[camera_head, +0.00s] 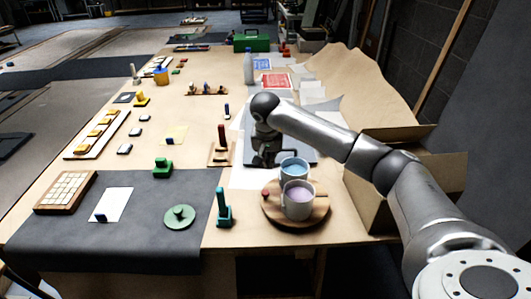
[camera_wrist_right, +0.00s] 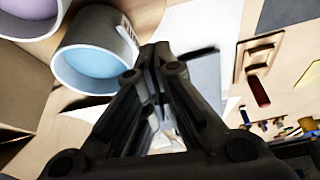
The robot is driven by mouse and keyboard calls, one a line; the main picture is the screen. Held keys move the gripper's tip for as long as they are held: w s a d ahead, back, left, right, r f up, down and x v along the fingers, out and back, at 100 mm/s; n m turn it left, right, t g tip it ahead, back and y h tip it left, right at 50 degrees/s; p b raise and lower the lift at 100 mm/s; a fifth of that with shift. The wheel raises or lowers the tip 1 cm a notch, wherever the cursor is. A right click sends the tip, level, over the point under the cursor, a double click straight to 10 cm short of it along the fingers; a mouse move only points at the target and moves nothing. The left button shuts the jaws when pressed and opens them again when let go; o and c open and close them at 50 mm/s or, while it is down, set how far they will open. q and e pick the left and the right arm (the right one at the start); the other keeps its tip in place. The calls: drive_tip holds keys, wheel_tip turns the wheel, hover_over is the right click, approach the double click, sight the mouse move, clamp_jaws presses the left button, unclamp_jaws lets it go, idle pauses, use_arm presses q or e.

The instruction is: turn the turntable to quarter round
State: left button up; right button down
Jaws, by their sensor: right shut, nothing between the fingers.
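The turntable (camera_head: 272,209) is a round wooden disc near the table's front right edge. A white mug with purple contents (camera_head: 297,199) stands on it, and a mug with blue contents (camera_head: 293,170) stands just behind. A small red knob (camera_head: 265,194) shows at the disc's left side. My right gripper (camera_head: 263,160) is behind and left of the mugs, shut and empty. In the right wrist view its fingers (camera_wrist_right: 155,52) are together, close to the blue mug (camera_wrist_right: 92,52); I cannot tell whether they touch. The purple mug is partly cut off there (camera_wrist_right: 28,8). My left gripper is out of view.
A green and teal upright piece (camera_head: 223,209) stands left of the turntable. A cardboard box (camera_head: 378,200) stands to the right, beside my right arm. A red-handled piece (camera_head: 221,150) is further back left. A grey mat (camera_head: 140,250) covers the front left.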

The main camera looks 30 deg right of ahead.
sight(267, 188)
drive_tip(key=p+x, duration=0.1)
drive_tip(key=x, duration=0.3)
drive_tip(key=shift+w, duration=0.15)
drive_tip(key=shift+x, duration=0.95)
drive_tip(key=shift+s+a+f+p, duration=0.15)
drive_tip(key=shift+s+a+p, duration=0.3)
drive_tip(key=shift+p, duration=0.2)
drive_tip(key=shift+s+a+f+p, duration=0.15)
drive_tip(key=shift+s+a+p, duration=0.3)
drive_tip(key=shift+p, duration=0.15)
drive_tip(key=shift+s+a, duration=0.2)
drive_tip(key=shift+s, duration=0.05)
drive_tip(key=shift+s+a+f, duration=0.1)
drive_tip(key=shift+s, duration=0.05)
drive_tip(key=shift+a+f, duration=0.1)
drive_tip(key=shift+f, duration=0.05)
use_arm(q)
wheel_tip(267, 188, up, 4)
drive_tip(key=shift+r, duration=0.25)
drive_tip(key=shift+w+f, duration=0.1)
